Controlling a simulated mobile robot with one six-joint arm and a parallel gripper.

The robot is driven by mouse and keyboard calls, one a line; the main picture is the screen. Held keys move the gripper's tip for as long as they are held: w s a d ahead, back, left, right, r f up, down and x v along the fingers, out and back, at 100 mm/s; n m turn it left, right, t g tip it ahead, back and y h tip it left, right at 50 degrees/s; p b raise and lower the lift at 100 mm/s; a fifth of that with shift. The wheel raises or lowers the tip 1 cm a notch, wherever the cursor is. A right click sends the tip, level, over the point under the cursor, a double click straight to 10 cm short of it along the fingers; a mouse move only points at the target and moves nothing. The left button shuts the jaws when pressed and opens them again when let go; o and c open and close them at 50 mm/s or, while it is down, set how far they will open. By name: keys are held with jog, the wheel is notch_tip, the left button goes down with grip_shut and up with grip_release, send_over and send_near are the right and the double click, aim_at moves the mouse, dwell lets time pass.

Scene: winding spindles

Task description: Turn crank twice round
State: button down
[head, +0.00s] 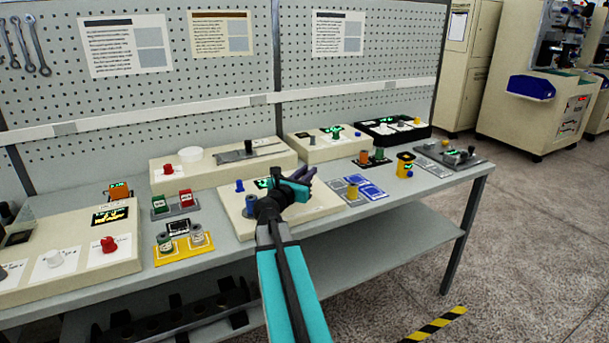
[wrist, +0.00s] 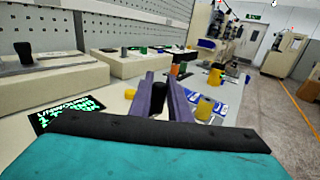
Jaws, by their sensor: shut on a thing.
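My gripper (head: 303,174) reaches over a cream winding unit (head: 312,205) near the middle of the bench. In the wrist view its two purple fingers (wrist: 162,88) stand on either side of a dark upright grip (wrist: 158,98), which looks like the crank's handle, and are shut on it. The rest of the crank is hidden behind my wrist and fingers. At the unit's left are a blue peg (head: 240,186) and a blue-grey spool (head: 251,206). A green-lit display (head: 263,183) is partly hidden by my arm; it also shows in the wrist view (wrist: 66,112).
Blue-and-white cards (head: 360,189) and a yellow spool (head: 404,165) lie right of the unit. A yellow tray (head: 184,250) with spools and a cream panel with a red knob (head: 109,244) are at left. Other cream units (head: 220,163) stand behind, before the pegboard.

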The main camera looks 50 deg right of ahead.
jog(key=shift+s+a+f+m+g+h+b, duration=0.2)
jog(key=shift+m+g+b, duration=0.35)
jog(key=shift+g, duration=0.45)
jog(key=shift+w+a+r+m+g+h+b, duration=0.1)
jog(key=shift+a+m+g+b, duration=0.2)
jog(key=shift+m+g, duration=0.6)
jog(key=shift+s+a+m+g+b, duration=0.15)
jog(key=shift+m+g+b, duration=0.15)
jog(key=shift+g, duration=0.25)
jog(key=shift+s+a+m+g+b, duration=0.15)
jog(key=shift+m+g, duration=0.1)
jog(key=shift+g, duration=0.3)
jog(key=shift+s+g, duration=0.1)
jog(key=shift+g, duration=0.2)
jog(key=c, duration=1.7)
grip_release()
jog(key=shift+o, duration=0.3)
jog(key=shift+d, duration=0.1)
jog(key=shift+s, duration=0.1)
jog(key=a, duration=0.4)
jog(key=w+a+b, duration=0.1)
jog(key=a, duration=0.8)
jog(key=shift+w+a+b, duration=0.35)
